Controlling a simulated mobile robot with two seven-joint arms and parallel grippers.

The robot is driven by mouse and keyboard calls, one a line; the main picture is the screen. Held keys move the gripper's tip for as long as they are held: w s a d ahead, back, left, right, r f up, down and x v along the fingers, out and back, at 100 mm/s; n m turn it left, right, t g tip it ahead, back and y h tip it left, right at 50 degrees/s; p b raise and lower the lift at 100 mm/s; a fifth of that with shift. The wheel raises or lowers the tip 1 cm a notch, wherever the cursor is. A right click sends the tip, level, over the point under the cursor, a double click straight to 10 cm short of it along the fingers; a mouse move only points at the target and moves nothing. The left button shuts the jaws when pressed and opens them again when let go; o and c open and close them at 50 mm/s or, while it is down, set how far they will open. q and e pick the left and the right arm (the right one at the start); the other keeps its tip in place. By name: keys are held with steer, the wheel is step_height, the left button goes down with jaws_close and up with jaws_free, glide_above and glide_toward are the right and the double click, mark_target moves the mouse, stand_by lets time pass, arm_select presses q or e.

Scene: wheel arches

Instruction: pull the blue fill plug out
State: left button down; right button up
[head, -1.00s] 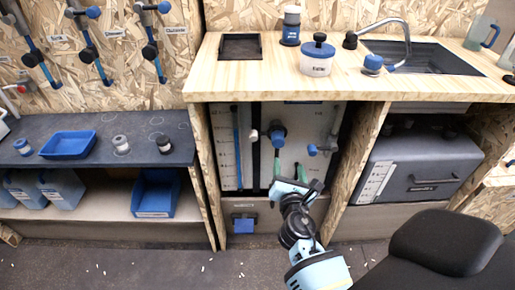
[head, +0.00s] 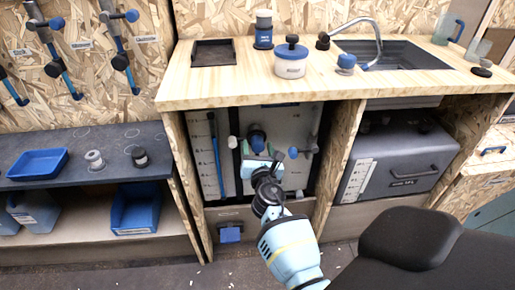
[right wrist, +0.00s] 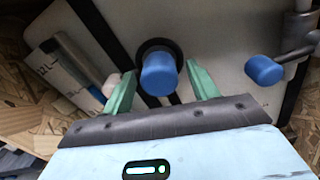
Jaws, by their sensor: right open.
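The blue fill plug (head: 257,141) sits in the upright pale tank panel under the counter. In the right wrist view the blue plug (right wrist: 158,76) stands out from a dark round collar. My right gripper (head: 262,163) is just in front of and below the plug in the head view. In the right wrist view its green fingers (right wrist: 160,78) are open, one on each side of the plug, with gaps on both sides. I see no contact. My left gripper is not in view.
A second blue knob (right wrist: 264,70) on a dark fitting is to the right of the plug. A level gauge (head: 216,150) is at the left of the panel. Wooden side walls (head: 338,150) and the counter (head: 220,84) bound the bay. A grey tank (head: 405,160) is at the right.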

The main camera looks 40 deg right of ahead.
steer(key=shift+w+d, duration=0.15)
steer(key=shift+w, duration=0.15)
jaws_close()
stand_by(0.3)
